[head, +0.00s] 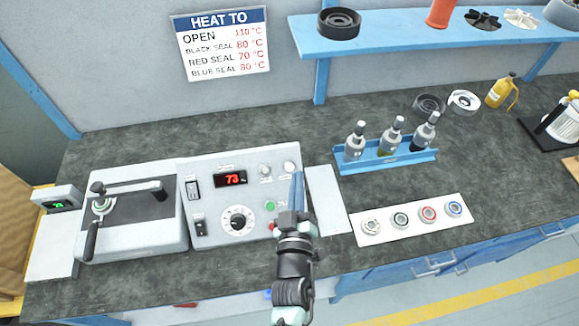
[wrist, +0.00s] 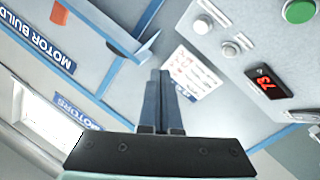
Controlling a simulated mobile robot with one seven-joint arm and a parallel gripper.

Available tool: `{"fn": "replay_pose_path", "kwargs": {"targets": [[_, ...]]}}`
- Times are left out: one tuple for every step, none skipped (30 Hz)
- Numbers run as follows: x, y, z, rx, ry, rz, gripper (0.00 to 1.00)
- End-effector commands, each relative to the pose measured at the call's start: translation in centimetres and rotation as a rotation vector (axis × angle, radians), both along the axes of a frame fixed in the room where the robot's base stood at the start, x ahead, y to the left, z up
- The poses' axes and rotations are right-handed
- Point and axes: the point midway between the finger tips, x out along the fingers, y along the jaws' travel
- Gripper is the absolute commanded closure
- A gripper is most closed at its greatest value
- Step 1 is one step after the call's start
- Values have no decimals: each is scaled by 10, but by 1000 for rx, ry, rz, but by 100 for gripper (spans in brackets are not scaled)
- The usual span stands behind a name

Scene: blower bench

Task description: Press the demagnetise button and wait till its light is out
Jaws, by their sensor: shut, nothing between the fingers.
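The heater's control panel (head: 228,168) stands on the bench with a red display (head: 231,179) that reads 73. A green button (head: 270,206) and a red button (head: 271,226) sit low at its right. Two pale round buttons or lamps (head: 265,170) are at the upper right; the labels are too small to read, so I cannot tell which is the demagnetise button. No lit lamp stands out. My gripper (head: 297,176) is shut and empty over the panel's right edge. In the wrist view its fingers (wrist: 161,78) are together, apart from the green button (wrist: 300,11).
A lidded heater unit (head: 145,213) is left of the panel. A white tray (head: 371,213) with several seals and a blue rack (head: 398,161) of bottles stand to the right. A blue shelf (head: 410,35) hangs behind.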

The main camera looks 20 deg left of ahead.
Motion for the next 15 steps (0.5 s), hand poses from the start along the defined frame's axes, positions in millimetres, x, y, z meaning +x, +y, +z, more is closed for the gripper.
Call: {"fn": "replay_pose_path", "kwargs": {"targets": [[3,2,-9,0,0,1,100],[5,4,-12,0,-1,1,100],[8,6,-16,1,-2,1,100],[11,8,-19,1,-2,2,100],[13,9,-22,1,-2,2,100],[16,12,-27,1,-2,2,100],[19,13,-29,1,-2,2,100],[21,15,-32,1,-2,2,100],[24,17,-36,1,-2,2,100],[27,19,-39,1,-2,2,100],[29,20,-41,1,-2,2,100],[32,22,-45,1,-2,1,100],[34,24,-47,1,-2,1,100],[36,25,-49,1,-2,1,100],[38,27,-51,1,-2,2,100]]}}
